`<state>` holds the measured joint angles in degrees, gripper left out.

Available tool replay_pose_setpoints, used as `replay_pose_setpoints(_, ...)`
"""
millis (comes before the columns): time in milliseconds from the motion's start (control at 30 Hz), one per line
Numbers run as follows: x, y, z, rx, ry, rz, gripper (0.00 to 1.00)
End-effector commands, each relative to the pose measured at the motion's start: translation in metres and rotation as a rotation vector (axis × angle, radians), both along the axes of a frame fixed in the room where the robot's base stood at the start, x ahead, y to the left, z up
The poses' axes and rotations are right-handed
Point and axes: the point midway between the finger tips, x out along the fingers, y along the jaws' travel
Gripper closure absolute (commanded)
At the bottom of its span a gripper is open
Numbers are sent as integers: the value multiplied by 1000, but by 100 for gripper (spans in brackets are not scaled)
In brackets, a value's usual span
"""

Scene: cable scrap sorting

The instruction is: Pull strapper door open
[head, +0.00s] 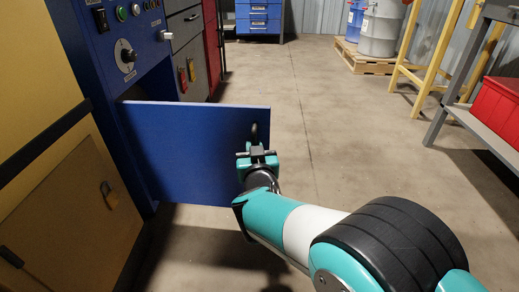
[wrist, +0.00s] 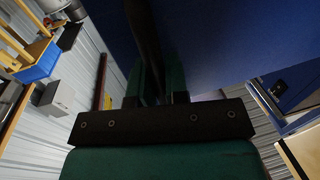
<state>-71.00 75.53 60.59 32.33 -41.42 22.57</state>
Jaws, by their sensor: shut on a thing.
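The strapper door (head: 190,148) is a blue panel that stands swung out from the blue machine (head: 132,50) in the head view, well open. A dark handle (head: 254,132) is near its free right edge. My gripper (head: 257,152) is at that handle and shut on it. In the wrist view my gripper (wrist: 152,85) has its fingers around the dark handle bar (wrist: 143,35), with the blue door (wrist: 230,40) close behind. The inside of the machine is mostly hidden by the door.
A yellow cabinet (head: 50,180) stands at the left. Open concrete floor (head: 330,130) lies right of the door. A grey bench with a red bin (head: 497,105) and a yellow frame (head: 440,60) are at the right. A pallet with drums (head: 375,62) is farther back.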

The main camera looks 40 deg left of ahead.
Motion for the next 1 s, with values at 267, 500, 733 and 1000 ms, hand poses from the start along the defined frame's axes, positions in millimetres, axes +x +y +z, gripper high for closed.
replay_pose_setpoints(267, -3, 3, -2, -8, -2, 1, 100)
replay_pose_setpoints(500, -2, 3, -1, -7, -2, 1, 76)
replay_pose_setpoints(733, -6, -1, 0, -8, -2, -1, 76)
replay_pose_setpoints(1000, -42, -36, 4, -13, -1, 4, 76)
